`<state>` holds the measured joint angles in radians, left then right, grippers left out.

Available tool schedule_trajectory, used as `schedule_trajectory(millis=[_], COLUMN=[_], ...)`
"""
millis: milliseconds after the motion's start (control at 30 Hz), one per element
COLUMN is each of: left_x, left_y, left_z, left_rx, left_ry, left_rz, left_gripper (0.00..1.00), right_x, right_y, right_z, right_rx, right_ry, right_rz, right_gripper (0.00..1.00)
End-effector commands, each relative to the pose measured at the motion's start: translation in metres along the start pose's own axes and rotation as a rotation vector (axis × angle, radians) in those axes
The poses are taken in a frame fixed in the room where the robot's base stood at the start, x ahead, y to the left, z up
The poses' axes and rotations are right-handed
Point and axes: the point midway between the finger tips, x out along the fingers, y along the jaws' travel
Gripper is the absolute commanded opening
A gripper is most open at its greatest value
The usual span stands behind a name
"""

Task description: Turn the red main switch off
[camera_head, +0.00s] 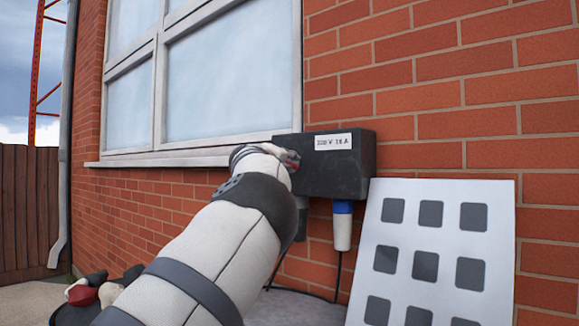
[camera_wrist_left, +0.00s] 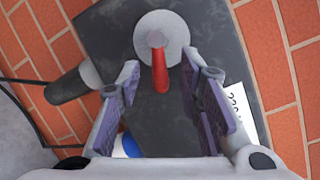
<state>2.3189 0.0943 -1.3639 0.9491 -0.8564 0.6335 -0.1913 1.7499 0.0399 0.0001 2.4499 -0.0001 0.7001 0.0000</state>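The red main switch (camera_wrist_left: 159,68) is a red lever on a round grey disc, on the face of a dark box (camera_wrist_left: 100,25). In the left wrist view, the lever points toward the bottom of the picture. My left gripper (camera_wrist_left: 161,77) is open, with one finger on each side of the lever and gaps between. In the head view, the dark box (camera_head: 350,172) with a white label is on the brick wall. My left arm hides the switch and most of the left gripper (camera_head: 291,158) there. My right gripper is not in view.
A blue and white plug (camera_head: 342,225) and a dark connector (camera_head: 301,219) hang under the box, with cables below. A white panel with grey squares (camera_head: 435,245) leans on the wall at right. A window ledge (camera_head: 180,157) is left of the box. Small dark and red items (camera_head: 83,294) lie lower left.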

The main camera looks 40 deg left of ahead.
Motion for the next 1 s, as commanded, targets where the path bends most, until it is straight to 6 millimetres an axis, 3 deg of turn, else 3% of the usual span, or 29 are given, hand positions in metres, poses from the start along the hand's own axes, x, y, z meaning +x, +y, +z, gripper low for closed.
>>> schedule_trajectory(millis=[200, 500, 667, 1000], left_x=[0.017, 0.019, 0.018, 0.018], left_y=[0.001, 0.0, 0.0, 0.0], left_z=[-0.001, -0.001, -0.001, -0.001], left_rx=[0.0, -0.001, -0.001, 0.018], left_ry=[0.001, 0.0, 0.0, -0.002], left_rz=[0.001, -0.001, -0.001, -0.007], left_gripper=[0.33, 0.33, 0.0, 0.0], right_x=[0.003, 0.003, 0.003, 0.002], right_y=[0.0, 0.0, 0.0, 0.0], right_z=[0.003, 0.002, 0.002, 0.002], right_rx=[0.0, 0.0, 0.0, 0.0], right_ry=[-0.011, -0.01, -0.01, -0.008], right_rz=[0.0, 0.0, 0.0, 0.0], right_gripper=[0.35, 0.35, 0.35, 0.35])
